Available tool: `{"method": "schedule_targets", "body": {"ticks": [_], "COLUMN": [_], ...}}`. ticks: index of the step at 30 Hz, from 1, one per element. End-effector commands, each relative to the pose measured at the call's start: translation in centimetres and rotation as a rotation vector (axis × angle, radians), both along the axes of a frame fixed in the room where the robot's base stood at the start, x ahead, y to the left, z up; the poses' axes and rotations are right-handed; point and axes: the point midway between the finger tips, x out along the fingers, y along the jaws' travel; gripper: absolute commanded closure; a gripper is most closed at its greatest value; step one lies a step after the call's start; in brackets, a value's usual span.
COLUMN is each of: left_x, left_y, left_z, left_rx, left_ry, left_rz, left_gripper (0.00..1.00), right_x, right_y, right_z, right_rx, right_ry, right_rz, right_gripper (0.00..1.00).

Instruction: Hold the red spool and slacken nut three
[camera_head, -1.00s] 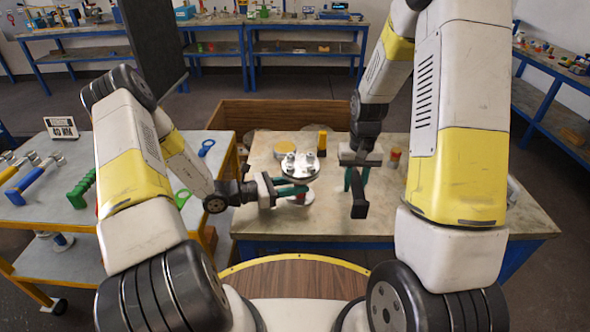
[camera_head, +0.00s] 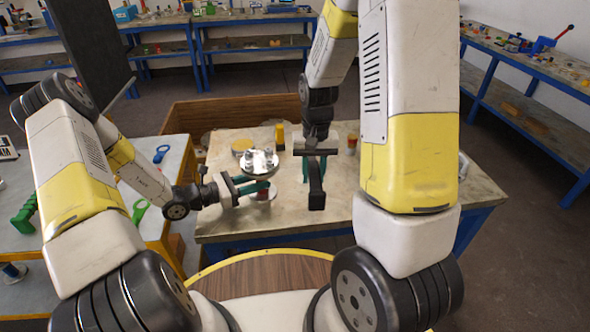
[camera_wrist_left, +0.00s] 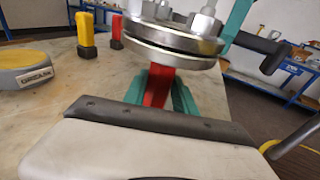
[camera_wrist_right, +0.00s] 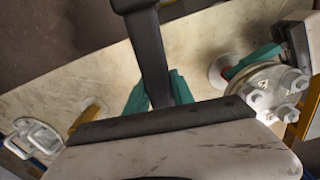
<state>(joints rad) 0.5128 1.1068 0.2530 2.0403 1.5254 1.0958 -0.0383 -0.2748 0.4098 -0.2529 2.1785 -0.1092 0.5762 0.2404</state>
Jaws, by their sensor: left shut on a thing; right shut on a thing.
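The red spool (camera_wrist_left: 159,88) stands under a round metal flange (camera_head: 259,161) with several bolts and nuts on top. The nuts also show in the right wrist view (camera_wrist_right: 272,92); I cannot read any numbers on them. My left gripper (camera_head: 264,188) comes in from the left and is shut on the red spool below the flange; its teal fingers are on both sides of it in the left wrist view. My right gripper (camera_wrist_right: 160,92) is shut on a black bar-like tool (camera_wrist_right: 148,50), right of the flange and apart from it.
A wooden crate (camera_head: 190,116) is beyond the table. A side bench (camera_head: 172,182) at left holds a green tool (camera_head: 140,211) and a blue tool (camera_head: 161,153).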

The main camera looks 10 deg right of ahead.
Motion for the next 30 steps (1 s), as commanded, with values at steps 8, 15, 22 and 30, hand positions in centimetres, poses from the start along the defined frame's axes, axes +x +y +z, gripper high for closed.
{"method": "schedule_targets", "body": {"ticks": [8,15,22,30], "left_x": [0.1,0.1,0.1,0.1], "left_y": [0.1,0.1,0.0,0.0], "left_z": [0.0,0.0,0.0,0.0], "left_rx": [0.0,0.0,0.0,0.0], "left_ry": [0.0,0.0,0.0,0.0], "left_rz": [0.003,0.002,0.002,0.002], "left_gripper": [1.0,1.0,1.0,1.0], "right_x": [-6.2,-9.6,-8.8,-7.0], "right_y": [5.5,8.8,10.3,12.3], "right_z": [8.2,11.7,11.4,11.5], "right_rx": [0.004,0.001,0.0,0.001], "right_ry": [-0.009,-0.006,-0.001,-0.003], "right_rz": [-0.065,0.121,0.327,0.491], "right_gripper": [1.0,1.0,1.0,1.0]}}
